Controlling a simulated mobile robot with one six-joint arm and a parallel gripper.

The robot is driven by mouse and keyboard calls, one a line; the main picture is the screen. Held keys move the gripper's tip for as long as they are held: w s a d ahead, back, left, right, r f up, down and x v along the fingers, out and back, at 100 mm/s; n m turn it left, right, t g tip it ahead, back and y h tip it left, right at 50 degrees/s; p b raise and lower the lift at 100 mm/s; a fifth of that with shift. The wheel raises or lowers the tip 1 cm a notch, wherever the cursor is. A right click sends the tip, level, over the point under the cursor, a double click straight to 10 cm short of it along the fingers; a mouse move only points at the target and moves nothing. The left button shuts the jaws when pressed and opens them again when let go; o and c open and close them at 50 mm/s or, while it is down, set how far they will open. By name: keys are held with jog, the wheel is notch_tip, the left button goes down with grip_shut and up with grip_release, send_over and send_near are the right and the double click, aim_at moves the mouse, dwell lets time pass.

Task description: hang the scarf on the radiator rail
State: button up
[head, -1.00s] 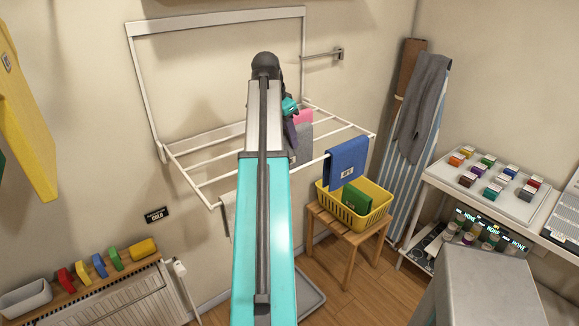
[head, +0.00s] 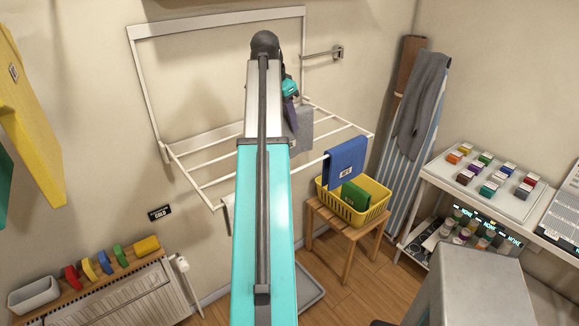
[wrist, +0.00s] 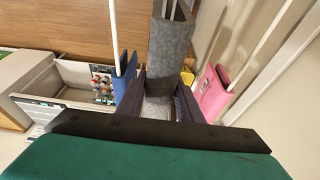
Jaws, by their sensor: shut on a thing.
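My gripper (head: 292,108) is over the white drying rack. In the wrist view its dark fingers (wrist: 162,92) are shut on a folded grey cloth (wrist: 172,55), which seems to be the scarf. The grey cloth (head: 306,128) shows in the head view just right of my arm, its left part hidden. A white bar meets its fold in the wrist view; I cannot tell whether the cloth still rests on it. The radiator (head: 135,297) stands at the lower left under a wooden shelf.
The rack (head: 205,185) also holds a blue cloth (head: 346,158) and a pink cloth (wrist: 215,92). A yellow basket (head: 352,210) sits on a wooden stool. Several coloured items and a grey bin (head: 33,295) stand above the radiator. Another grey garment (head: 422,95) hangs on the ironing board.

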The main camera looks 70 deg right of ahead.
jog(key=shift+r+p, duration=1.15)
jog(key=shift+r, duration=1.15)
jog(key=shift+s, duration=0.1)
